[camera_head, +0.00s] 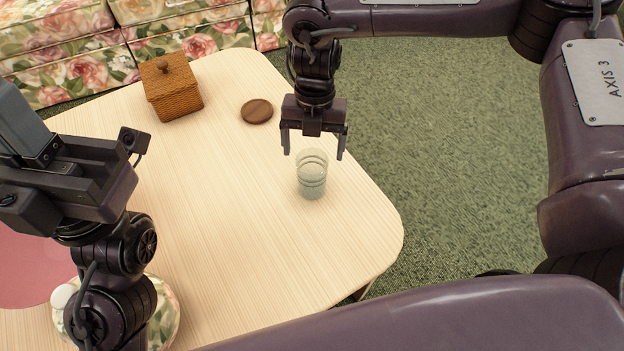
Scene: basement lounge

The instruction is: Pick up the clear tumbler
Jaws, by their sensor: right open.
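The clear tumbler (312,181) stands upright on the pale wooden table (240,215), near its right edge. It is see-through with ring bands and looks empty. My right gripper (313,154) points down at the tumbler from above. Its two fingers are apart, one on each side of the tumbler's rim in the picture. The fingertips are about level with the rim in the picture, and I cannot tell whether they touch it. My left gripper (62,180) is at the left edge, far from the tumbler. Its fingers are not clearly visible.
A lidded wicker box (172,95) and a round brown disc (257,111) sit on the table's far part. A pink round mat (25,268) and a floral round item (163,313) lie near left. A floral sofa (190,25) stands behind. Green carpet (440,170) lies right.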

